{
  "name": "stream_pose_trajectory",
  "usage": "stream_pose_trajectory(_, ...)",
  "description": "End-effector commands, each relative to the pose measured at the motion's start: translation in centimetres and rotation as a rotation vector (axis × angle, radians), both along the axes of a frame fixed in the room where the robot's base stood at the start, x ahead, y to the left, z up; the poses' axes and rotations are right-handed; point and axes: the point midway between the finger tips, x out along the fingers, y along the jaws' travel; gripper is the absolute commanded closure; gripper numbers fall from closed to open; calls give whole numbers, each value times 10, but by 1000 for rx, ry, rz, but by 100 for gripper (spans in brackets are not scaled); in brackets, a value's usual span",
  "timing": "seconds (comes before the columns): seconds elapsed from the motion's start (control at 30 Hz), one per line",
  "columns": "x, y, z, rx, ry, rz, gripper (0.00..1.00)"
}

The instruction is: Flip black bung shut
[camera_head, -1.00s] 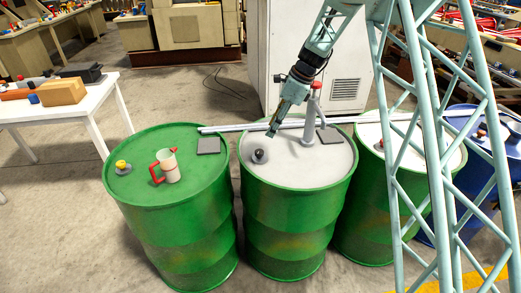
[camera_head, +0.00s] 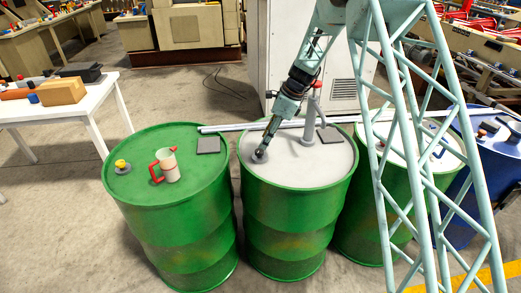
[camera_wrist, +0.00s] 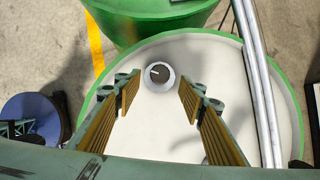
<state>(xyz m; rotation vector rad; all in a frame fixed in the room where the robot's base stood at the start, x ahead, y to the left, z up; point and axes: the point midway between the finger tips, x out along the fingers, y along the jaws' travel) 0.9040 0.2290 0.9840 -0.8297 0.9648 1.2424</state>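The black bung (camera_wrist: 159,72) sits in a pale grey collar near the rim of the middle green drum (camera_head: 297,211), on its light grey lid (camera_head: 308,165). In the wrist view the bung is a dark disc with a small white mark. My gripper (camera_head: 264,149) reaches down over it from the upper right. In the wrist view the two fingers of my gripper (camera_wrist: 157,100) are spread wide, with the bung beyond the tips and between their lines. Nothing is held. In the head view the fingertips partly cover the bung, so I cannot tell whether they touch it.
A grey hand pump (camera_head: 311,120) stands on the same lid, close to my arm. The left drum (camera_head: 130,180) carries a jug (camera_head: 168,165) and a yellow bung (camera_head: 121,165).

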Motion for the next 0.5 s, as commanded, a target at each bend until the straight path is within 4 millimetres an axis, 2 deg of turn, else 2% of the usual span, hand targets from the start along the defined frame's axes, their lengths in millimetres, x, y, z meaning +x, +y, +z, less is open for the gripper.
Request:
stream_pose_trajectory(0.2, 1, 11, -28, -1, 2, 1, 63)
stream_pose_trajectory(0.5, 3, 22, -53, -1, 0, 0, 63)
